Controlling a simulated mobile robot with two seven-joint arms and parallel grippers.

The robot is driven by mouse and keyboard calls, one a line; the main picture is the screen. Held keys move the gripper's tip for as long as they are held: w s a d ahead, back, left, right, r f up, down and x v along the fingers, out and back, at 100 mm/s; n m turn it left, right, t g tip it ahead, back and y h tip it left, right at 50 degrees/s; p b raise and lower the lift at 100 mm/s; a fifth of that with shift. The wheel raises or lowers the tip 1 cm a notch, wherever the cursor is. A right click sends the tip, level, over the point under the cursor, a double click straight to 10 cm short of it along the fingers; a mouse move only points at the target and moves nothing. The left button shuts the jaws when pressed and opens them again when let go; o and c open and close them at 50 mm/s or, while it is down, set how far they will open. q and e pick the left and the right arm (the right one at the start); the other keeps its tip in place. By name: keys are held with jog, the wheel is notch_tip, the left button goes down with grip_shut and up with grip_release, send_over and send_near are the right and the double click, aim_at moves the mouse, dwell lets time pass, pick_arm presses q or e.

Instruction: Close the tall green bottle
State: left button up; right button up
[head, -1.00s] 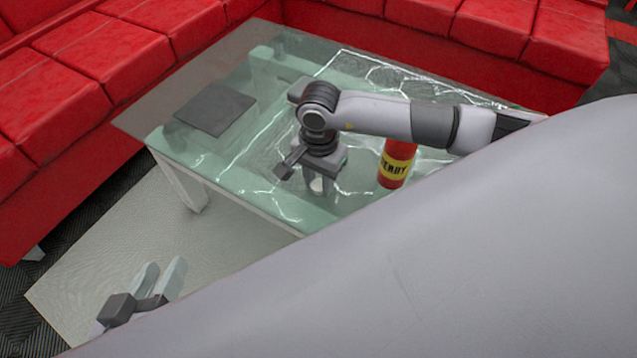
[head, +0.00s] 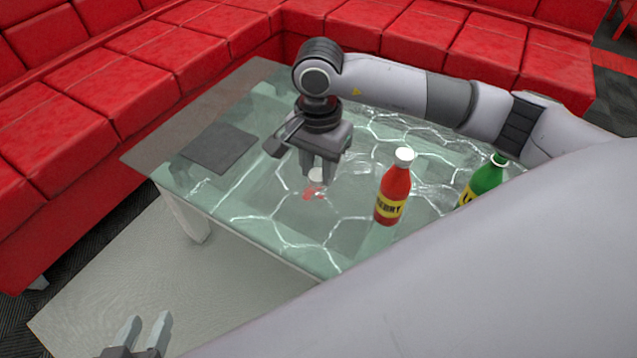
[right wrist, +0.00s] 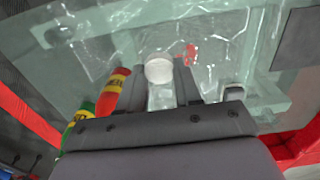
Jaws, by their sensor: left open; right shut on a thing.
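The green bottle (head: 486,179) stands on the glass table at the right, its lower part hidden behind my arm. Its top looks whitish, but I cannot tell whether it is capped. In the right wrist view the green bottle (right wrist: 84,116) shows partly at the left, above my gripper body. My right gripper (head: 319,174) points down over the table, left of both bottles, shut on a small white cap (head: 316,175). The cap also shows between the fingers in the right wrist view (right wrist: 158,70). My left gripper (head: 143,330) is open and empty, low at the left.
A red bottle (head: 394,192) with a white top stands between my right gripper and the green bottle. A dark flat square (head: 219,148) lies on the glass table (head: 262,232) at the left. A small red patch (head: 311,193) shows below the cap. Red sofas (head: 60,130) surround the back.

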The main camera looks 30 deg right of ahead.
aim_at(319, 174)
jog(key=shift+r+p, duration=0.3)
jog(key=shift+r, duration=1.8)
jog(key=n, duration=0.1)
jog(key=r+n, duration=0.1)
jog(key=n, duration=0.3)
jog(key=shift+s+r, duration=0.25)
jog(key=shift+s, duration=0.05)
jog(key=n, duration=0.3)
jog(key=r+n, duration=0.1)
jog(key=n, duration=0.1)
jog(key=shift+s+r, duration=0.1)
jog(key=shift+s, duration=0.3)
jog(key=shift+s+r+n, duration=0.15)
jog(key=shift+r+n, duration=0.05)
jog(key=shift+n, duration=0.8)
jog(key=shift+s, duration=0.1)
